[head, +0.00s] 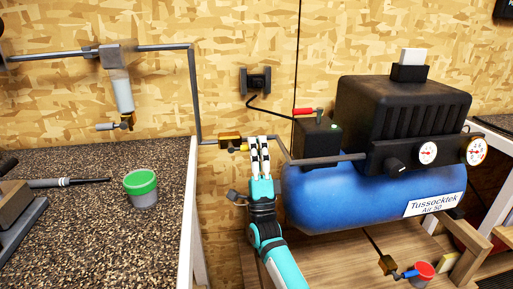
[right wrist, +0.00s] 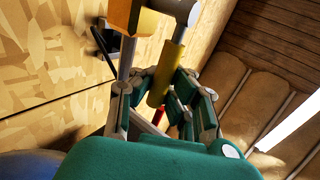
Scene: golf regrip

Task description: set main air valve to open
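The main air valve (head: 230,142) is a brass body on the grey pipe, left of the compressor in the head view. Its yellow handle shows in the right wrist view (right wrist: 166,73), beside the brass body (right wrist: 134,14). My right gripper (head: 260,138) is raised at the pipe, just right of the valve, and partly covers the handle area. In the right wrist view, my right gripper's fingers (right wrist: 158,82) stand on both sides of the handle's end, with gaps visible. I cannot tell whether either finger touches it. My left gripper is not in view.
A blue compressor (head: 375,195) with a black motor housing (head: 400,110) stands close on the right. A filter (head: 121,90) hangs on the wall pipe.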

